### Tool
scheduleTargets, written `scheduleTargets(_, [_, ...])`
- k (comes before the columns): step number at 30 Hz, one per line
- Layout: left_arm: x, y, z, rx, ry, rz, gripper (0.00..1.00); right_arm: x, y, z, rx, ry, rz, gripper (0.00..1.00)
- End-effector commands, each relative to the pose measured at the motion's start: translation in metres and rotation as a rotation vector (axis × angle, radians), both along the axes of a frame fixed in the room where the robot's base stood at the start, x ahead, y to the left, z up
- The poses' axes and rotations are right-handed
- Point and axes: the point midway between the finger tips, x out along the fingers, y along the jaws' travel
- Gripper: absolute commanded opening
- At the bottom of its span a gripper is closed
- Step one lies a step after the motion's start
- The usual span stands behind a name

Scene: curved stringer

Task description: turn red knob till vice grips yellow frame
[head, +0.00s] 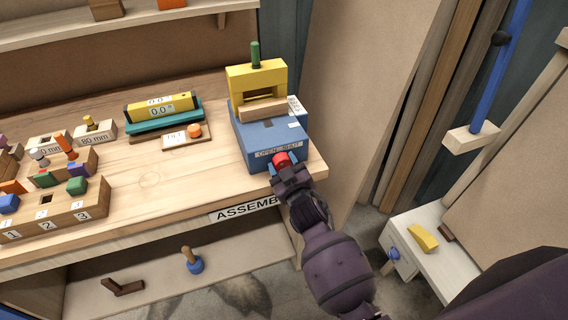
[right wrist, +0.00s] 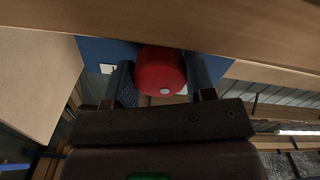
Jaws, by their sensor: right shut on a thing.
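The blue vice (head: 262,135) stands on the right end of the wooden bench, with an "OPEN - SHUT" label on its front. The yellow frame (head: 257,80) stands upright at the vice's top, behind a light wooden jaw block (head: 263,110), with a green peg on top. Whether the jaw touches the frame I cannot tell. The red knob (head: 281,159) is on the vice's front. My right gripper (head: 284,166) is shut on the knob; in the right wrist view the red knob (right wrist: 161,70) sits between both fingers. My left gripper is not in view.
A teal holder (head: 165,122) with a yellow gauge and a small orange-knobbed board (head: 187,136) stand left of the vice. Numbered blocks (head: 60,215) with coloured pegs fill the bench's left. A white side unit (head: 425,255) stands low at the right.

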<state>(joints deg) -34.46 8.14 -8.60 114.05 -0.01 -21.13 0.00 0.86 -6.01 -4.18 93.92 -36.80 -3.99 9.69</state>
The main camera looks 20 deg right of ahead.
Motion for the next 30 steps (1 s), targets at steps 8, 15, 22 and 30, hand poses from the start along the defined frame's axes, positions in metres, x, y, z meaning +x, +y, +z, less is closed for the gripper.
scheduleTargets(8, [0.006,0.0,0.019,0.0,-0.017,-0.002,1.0,0.0,0.0,0.003,0.266,0.009,-0.001,0.26])
scheduleTargets(15, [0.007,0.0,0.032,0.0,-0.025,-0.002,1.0,0.0,0.0,0.003,0.493,0.016,0.001,0.26])
scheduleTargets(22, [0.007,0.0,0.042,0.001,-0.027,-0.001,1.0,0.0,0.0,0.002,0.685,0.023,0.0,0.26])
scheduleTargets(30, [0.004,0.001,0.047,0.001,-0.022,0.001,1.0,0.0,0.0,0.001,0.843,0.03,0.0,0.26])
